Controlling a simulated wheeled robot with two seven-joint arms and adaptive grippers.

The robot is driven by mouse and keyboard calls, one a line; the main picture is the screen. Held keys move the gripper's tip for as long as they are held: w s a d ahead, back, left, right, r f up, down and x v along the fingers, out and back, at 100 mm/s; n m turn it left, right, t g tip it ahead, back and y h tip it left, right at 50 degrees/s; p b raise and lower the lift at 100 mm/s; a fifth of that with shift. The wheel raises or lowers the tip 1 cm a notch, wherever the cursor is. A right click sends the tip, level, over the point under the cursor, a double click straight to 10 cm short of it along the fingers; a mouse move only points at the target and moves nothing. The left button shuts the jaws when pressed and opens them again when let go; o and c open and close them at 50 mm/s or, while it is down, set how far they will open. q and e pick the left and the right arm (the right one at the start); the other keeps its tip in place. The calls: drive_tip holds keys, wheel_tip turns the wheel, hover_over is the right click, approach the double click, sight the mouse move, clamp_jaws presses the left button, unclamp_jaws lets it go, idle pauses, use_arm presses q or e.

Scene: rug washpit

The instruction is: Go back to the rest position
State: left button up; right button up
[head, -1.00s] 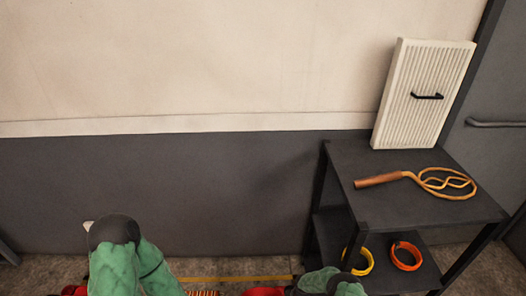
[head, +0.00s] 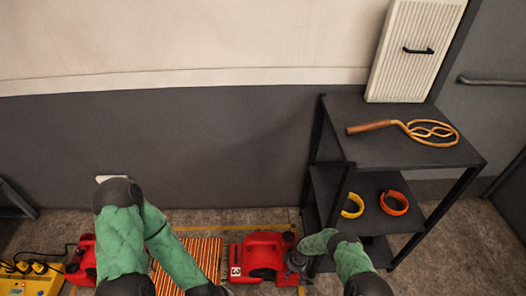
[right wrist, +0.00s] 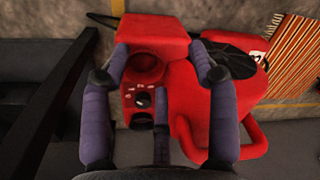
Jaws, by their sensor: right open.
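My right gripper (head: 297,262) is low in the head view, just right of a red blower-like machine (head: 262,250) on the floor. In the right wrist view its two purple-padded fingers (right wrist: 160,70) are spread apart with nothing held between them. The red machine (right wrist: 190,95) lies below and between them, with its knobs showing; I cannot tell whether the fingers touch it. My left arm is bent with its elbow raised at the lower left of the head view. My left gripper is outside the frame.
A dark shelf (head: 400,150) stands right, holding a rug beater (head: 425,130), a ribbed white panel (head: 410,45), a yellow ring (head: 353,206) and an orange ring (head: 394,203). A striped rug (head: 205,258), another red machine (head: 80,262) and a yellow box (head: 38,280) are low left.

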drive_tip(key=s+a+r+m+y+p, duration=0.1)
drive_tip(key=s+r+m+p, duration=0.1)
drive_tip(key=s+r, duration=0.5)
drive_tip(key=s+a+r+m+y+p, duration=0.1)
drive_tip(key=s+r+m, duration=0.4)
drive_tip(key=r, duration=1)
drive_tip(key=s+a+r+m+t+p, duration=0.1)
drive_tip(key=s+a+r+m+p, duration=0.1)
drive_tip(key=s+r, duration=0.8)
drive_tip(key=shift+s+a+r+m+y+p, duration=0.25)
drive_tip(key=shift+s+r+m+y+p, duration=0.15)
drive_tip(key=shift+r+m+p, duration=0.4)
drive_tip(key=shift+s+f, duration=0.1)
drive_tip(key=shift+f, duration=0.05)
drive_tip(key=shift+c, duration=0.3)
